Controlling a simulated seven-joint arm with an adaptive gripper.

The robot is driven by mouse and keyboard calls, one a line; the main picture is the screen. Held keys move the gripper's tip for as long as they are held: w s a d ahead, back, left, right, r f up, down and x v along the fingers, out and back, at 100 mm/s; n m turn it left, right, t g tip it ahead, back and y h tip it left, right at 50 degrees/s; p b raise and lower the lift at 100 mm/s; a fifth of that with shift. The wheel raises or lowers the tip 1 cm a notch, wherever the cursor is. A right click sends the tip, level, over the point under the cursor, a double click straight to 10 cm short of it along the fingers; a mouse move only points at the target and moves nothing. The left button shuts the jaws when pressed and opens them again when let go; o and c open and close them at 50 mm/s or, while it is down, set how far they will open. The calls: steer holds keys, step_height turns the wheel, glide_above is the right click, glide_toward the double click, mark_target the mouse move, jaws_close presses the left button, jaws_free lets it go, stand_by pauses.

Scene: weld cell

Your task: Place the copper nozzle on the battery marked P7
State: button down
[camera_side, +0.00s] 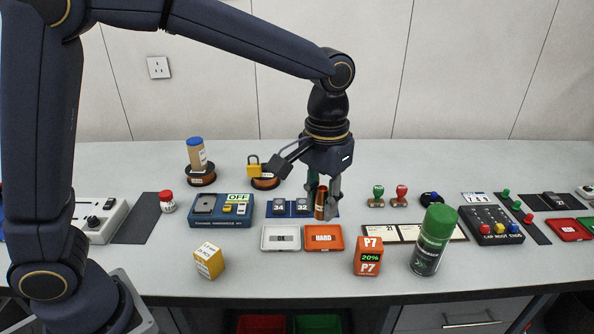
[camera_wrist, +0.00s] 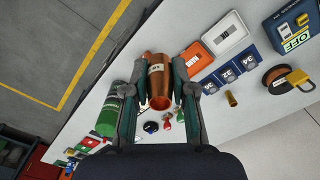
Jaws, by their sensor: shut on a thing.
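The copper nozzle (camera_side: 320,203) is held between the fingers of my gripper (camera_side: 325,200). It shows large in the wrist view (camera_wrist: 158,78), with a small pale label on its side and its open end towards the camera. My gripper's fingers (camera_wrist: 160,95) close on it from both sides. In the side view it is beside the numbered blue blocks; I cannot tell its exact height. The battery marked P7 (camera_side: 368,257) is an orange-red block with a green "20%" display, upright near the front edge, right of and nearer than the nozzle. I cannot make it out in the wrist view.
A green-capped spray can (camera_side: 433,240) stands right of the battery. An orange tray (camera_side: 323,247) and a white tray (camera_side: 281,247) lie left of it. A yellow box (camera_side: 209,260) stands further left. A small brass-coloured cylinder (camera_wrist: 231,98) stands near the blue blocks.

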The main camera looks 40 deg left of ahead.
steer(key=w+d+f, duration=0.3)
steer(key=w+f, duration=0.1)
steer(key=w, duration=0.4)
glide_above(371, 242)
steer(key=f, duration=0.5)
steer(key=shift+s+a, duration=0.1)
steer(key=shift+s, duration=0.25)
steer(key=shift+w+f, duration=0.15)
steer(key=shift+f, duration=0.05)
steer(key=shift+w+f, duration=0.2)
steer(key=shift+f, duration=1.55)
steer(key=c, duration=1)
jaws_free()
steer(key=shift+f, duration=0.1)
steer(key=shift+o, duration=0.2)
